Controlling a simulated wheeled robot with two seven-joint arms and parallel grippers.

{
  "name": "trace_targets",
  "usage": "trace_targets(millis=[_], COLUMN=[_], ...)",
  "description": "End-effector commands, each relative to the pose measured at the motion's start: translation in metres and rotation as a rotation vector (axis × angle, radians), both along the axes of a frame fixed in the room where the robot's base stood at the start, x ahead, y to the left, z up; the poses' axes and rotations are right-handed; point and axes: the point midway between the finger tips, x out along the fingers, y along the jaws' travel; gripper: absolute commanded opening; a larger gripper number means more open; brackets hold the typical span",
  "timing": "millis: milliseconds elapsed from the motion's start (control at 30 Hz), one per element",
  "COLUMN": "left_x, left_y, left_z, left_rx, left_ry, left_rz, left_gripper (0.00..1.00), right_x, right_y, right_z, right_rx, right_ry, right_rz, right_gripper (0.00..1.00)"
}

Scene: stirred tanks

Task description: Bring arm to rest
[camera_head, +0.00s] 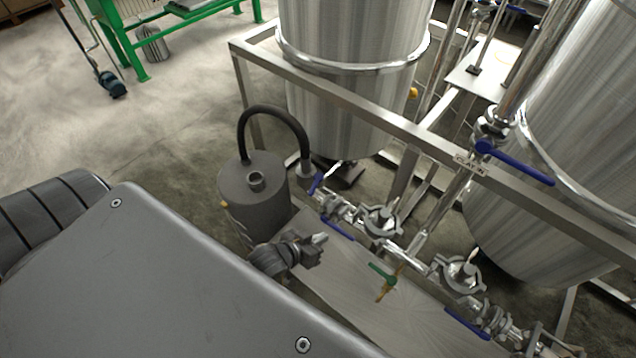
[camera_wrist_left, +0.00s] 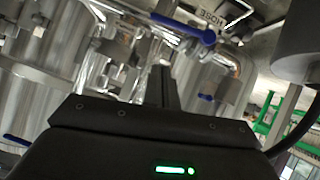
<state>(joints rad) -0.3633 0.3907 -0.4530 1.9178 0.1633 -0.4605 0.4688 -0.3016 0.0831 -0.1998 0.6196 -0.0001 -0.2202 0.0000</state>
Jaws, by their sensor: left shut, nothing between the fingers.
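My left gripper (camera_head: 318,248) shows in the head view beyond the edge of my own grey body, above the steel plate of the tank frame. Its fingers are together with nothing between them. In the left wrist view the shut fingers (camera_wrist_left: 162,87) point toward blurred steel pipework. The grey cylinder (camera_head: 255,192) with a black hose stands just behind the left gripper in the head view. My right gripper is not seen in either view.
Two steel tanks (camera_head: 350,100) stand in a square-tube frame (camera_head: 330,88). Open concrete floor (camera_head: 150,120) lies at the left, before a green-framed table (camera_head: 130,45).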

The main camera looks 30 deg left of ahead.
Motion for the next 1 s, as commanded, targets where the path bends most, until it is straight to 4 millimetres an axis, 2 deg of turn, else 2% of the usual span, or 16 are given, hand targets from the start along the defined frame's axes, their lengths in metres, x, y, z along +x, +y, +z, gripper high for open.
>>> trace_targets(millis=[533,667,767,800,867,900,967,1000], left_x=[-0.004,-0.019,-0.042,-0.054,-0.077,-0.095,-0.124,-0.146], left_y=[0.000,0.020,0.045,0.055,0.070,0.080,0.091,0.097], left_z=[0.005,-0.051,-0.119,-0.148,-0.190,-0.216,-0.254,-0.278], left_rx=[0.036,0.165,0.268,0.304,0.352,0.379,0.409,0.423], left_ry=[-0.022,0.039,0.133,0.177,0.248,0.299,0.378,0.433], left_rz=[-0.032,-0.083,-0.108,-0.117,-0.130,-0.138,-0.149,-0.156], left_gripper=[0.00,0.00,0.00,0.00,0.00,0.00,0.00,0.00], right_x=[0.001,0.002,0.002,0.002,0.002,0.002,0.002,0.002], right_y=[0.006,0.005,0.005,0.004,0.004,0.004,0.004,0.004], right_z=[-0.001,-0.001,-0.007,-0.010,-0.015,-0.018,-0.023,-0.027], right_rx=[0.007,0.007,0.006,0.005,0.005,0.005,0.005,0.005], right_ry=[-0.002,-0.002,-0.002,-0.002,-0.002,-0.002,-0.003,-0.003], right_rz=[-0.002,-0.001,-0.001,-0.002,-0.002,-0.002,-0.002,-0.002], right_gripper=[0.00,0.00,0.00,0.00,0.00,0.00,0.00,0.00])
